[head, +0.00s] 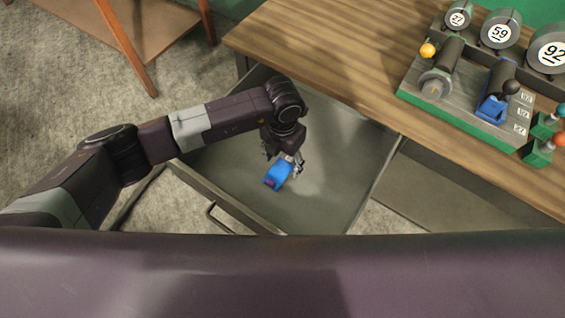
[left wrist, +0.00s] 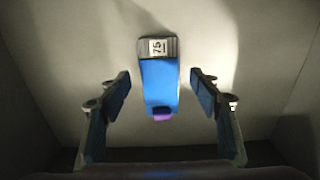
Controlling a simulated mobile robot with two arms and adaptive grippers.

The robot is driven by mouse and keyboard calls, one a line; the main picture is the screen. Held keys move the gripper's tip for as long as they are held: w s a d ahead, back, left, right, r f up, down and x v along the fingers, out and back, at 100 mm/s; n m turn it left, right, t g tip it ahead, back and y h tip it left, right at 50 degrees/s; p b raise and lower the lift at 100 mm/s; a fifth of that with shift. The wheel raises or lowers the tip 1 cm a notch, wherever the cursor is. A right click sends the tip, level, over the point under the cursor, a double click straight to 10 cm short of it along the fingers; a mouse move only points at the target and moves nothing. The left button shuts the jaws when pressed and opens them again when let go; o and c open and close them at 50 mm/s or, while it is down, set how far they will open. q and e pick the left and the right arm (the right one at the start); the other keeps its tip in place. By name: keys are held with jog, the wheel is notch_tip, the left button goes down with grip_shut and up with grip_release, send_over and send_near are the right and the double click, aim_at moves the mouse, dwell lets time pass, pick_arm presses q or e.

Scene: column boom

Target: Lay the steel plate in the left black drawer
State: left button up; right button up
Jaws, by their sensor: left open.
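The open drawer (head: 325,195) under the wooden desk is dark grey inside. A blue piece (head: 277,175) with a purple end lies on its floor. In the left wrist view this blue piece (left wrist: 160,82) shows a grey metal end with a label that looks like "75". It may be the steel plate, but I cannot tell for sure. My left gripper (head: 285,163) is open over the drawer. In the left wrist view its fingers (left wrist: 160,90) stand on either side of the blue piece, with gaps on both sides. My right gripper is out of view.
The wooden desk (head: 330,50) stands above and behind the drawer. A grey-green rack (head: 410,90) on it holds a blue-based lever (head: 492,105) and round numbered dials. A drawer handle (head: 225,217) is at the front. A wooden stool (head: 125,40) stands at the upper left.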

pick_arm(q)
notch_tip(320, 180, up, 10)
jog(key=shift+r+b, duration=0.25)
jog(key=shift+b, duration=0.2)
dwell(0.4)
